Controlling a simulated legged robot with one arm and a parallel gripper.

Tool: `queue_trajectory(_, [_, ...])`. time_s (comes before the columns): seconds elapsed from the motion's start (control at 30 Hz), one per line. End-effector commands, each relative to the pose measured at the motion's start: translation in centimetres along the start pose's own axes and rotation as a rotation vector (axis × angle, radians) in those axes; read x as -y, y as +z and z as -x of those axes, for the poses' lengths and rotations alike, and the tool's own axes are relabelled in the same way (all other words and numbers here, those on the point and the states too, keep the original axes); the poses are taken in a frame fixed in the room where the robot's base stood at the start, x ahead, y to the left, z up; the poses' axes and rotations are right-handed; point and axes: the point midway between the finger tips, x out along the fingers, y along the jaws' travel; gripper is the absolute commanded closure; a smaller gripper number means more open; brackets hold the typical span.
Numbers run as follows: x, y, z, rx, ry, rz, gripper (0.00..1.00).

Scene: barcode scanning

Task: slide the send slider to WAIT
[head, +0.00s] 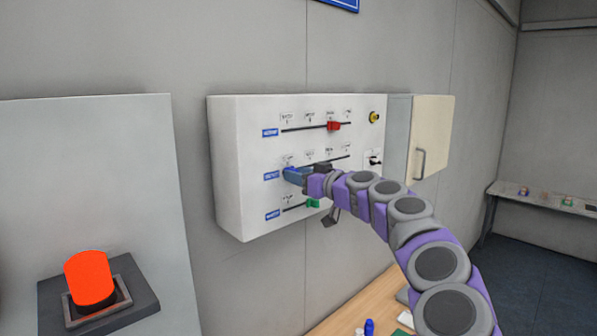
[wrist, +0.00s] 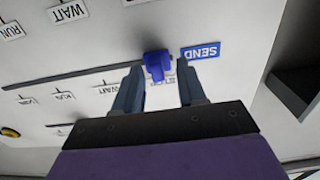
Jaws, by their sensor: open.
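The send slider has a blue knob (wrist: 157,65), seen in the wrist view close to the blue SEND label (wrist: 200,51), at the label end of its slot. My gripper (wrist: 160,69) is open with one finger on each side of the knob; I cannot tell whether either touches it.
The top row has a red knob (head: 334,126) and the bottom row a green knob (head: 313,203) close under my gripper. A WAIT label (wrist: 68,12) shows beside another row. A cabinet door (head: 431,137) stands right of the panel; a red button (head: 90,278) is at lower left.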

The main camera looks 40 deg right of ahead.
Motion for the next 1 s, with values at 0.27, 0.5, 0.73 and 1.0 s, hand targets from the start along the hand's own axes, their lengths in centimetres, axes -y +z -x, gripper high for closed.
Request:
queue_trajectory(0.27, [-0.59,0.15,-1.16,-0.001,-0.003,-0.005,0.60])
queue_trajectory(0.5, [-0.62,0.21,-1.24,0.000,-0.002,-0.005,0.64])
queue_trajectory(0.73, [-0.32,0.16,-1.27,0.001,-0.002,-0.003,0.86])
queue_trajectory(1.0, [-0.35,0.11,-1.25,0.000,-0.002,-0.003,1.00])
